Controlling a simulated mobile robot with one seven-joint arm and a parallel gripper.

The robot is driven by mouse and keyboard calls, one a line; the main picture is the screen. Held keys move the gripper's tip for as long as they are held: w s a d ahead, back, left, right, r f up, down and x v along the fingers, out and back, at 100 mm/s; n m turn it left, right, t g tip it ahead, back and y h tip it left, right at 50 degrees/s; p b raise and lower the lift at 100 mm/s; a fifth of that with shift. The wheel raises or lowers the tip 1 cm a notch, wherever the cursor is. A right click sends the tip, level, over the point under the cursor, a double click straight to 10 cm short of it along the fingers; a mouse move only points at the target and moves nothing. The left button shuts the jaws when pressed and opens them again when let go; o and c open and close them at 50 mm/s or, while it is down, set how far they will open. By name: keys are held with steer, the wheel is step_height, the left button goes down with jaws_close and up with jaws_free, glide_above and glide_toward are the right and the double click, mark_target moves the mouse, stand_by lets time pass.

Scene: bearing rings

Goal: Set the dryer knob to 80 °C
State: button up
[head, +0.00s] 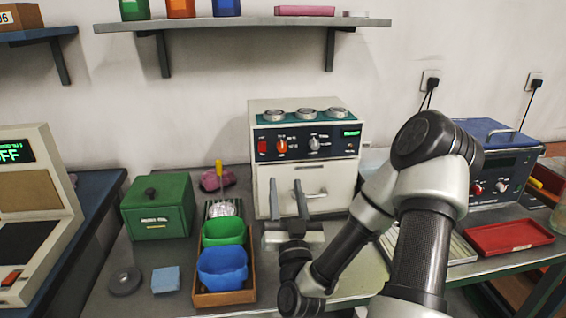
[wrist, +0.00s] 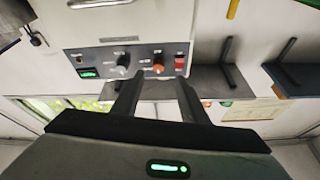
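The dryer (head: 303,190) is a cream box at the bench's back with a dark control panel. Its panel carries an orange-red knob (head: 281,146), a grey knob (head: 314,143) and a green-lit display (head: 350,133). The labels are too small to read. My gripper (head: 286,184) is open and empty in front of the dryer door, below the panel in the head view. In the wrist view, which is turned over, the orange-red knob (wrist: 158,69) appears just beyond the gap between the gripper's fingertips (wrist: 160,77). The grey knob (wrist: 123,60) lies left of them there. No contact is visible.
A red square switch (head: 263,147) is left of the orange-red knob. The door handle (head: 316,194) sticks out near the fingers. A green box (head: 158,207) and a wooden tray (head: 225,297) with green and blue bins stand left. A blue-topped machine (head: 497,135) stands right.

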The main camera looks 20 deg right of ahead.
mark_target(282, 150)
steer(key=x, duration=1)
steer(key=shift+w+d+r+b, duration=0.1)
steer(key=shift+d+r+b, duration=0.2)
steer(key=shift+r, duration=0.25)
jaws_close()
